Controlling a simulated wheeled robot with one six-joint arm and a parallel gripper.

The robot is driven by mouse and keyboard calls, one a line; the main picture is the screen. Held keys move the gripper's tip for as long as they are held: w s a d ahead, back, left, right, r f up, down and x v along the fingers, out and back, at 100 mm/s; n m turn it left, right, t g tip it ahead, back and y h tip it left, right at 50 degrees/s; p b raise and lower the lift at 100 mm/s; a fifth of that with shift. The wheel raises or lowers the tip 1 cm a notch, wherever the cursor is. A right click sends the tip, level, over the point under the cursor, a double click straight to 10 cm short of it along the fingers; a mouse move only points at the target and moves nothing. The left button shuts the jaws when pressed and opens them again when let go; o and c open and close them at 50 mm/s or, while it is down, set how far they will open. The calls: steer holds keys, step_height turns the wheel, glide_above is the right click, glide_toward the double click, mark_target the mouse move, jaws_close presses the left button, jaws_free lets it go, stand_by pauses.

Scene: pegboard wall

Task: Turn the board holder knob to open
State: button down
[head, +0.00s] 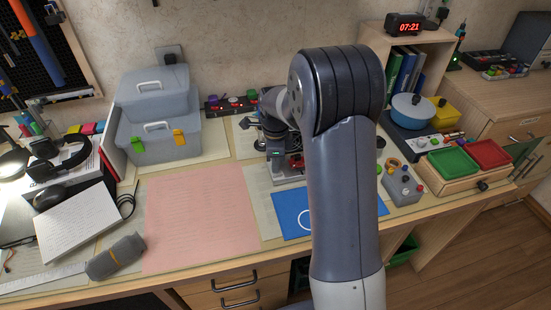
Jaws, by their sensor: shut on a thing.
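The board holder (291,167) is a small grey and dark fixture with a red part, standing on the bench just left of my arm. My arm hides its right side. My gripper (272,130) is a small dark shape below my wrist, at the top of the holder. It is shut at the holder's knob. The fingertips and the knob are too small and too covered to make out, so I cannot tell how far the knob is turned.
A blue mat (290,213) lies in front of the holder, and a pink sheet (200,215) lies to its left. Grey storage boxes (158,140) stand at the back left. A grey button box (402,186) and a blue pan (412,111) are right of my arm.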

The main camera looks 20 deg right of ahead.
steer(key=n+p, duration=0.1)
steer(key=n, duration=1)
steer(key=shift+p, duration=0.3)
steer(key=n, duration=0.3)
steer(key=shift+n, duration=0.3)
steer(key=n, duration=0.3)
steer(key=shift+n+p, duration=0.3)
steer(key=n, duration=0.3)
steer(key=shift+n, duration=0.4)
steer(key=n, duration=0.4)
steer(key=shift+n, duration=1.8)
